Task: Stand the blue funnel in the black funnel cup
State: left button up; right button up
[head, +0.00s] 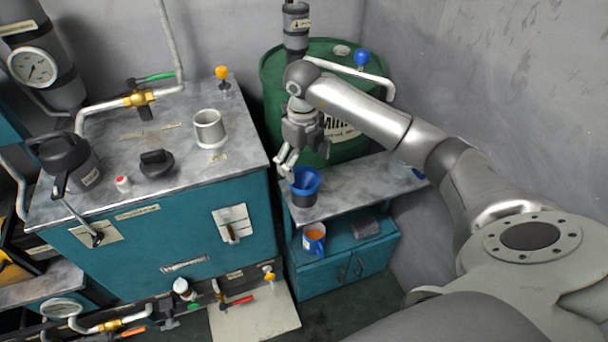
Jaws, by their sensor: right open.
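The blue funnel (306,180) is upright, wide mouth up, on the grey shelf beside the teal cabinet. Its lower part is inside or directly over the black funnel cup (304,199), whose dark wall shows just below the blue rim. The funnel's spout is hidden. My right gripper (287,165) is open, with its fingers just above and to the left of the funnel's rim. Whether a finger touches the rim is too small to tell. My left gripper is out of view.
A green drum (275,75) stands behind the shelf (360,180). A blue mug (314,240) with orange contents stands on the lower cabinet. The teal cabinet's top (120,150) holds a grey cylinder (210,128) and a black knob. The shelf right of the funnel is mostly clear.

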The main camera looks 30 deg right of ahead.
notch_tip(320, 180, up, 6)
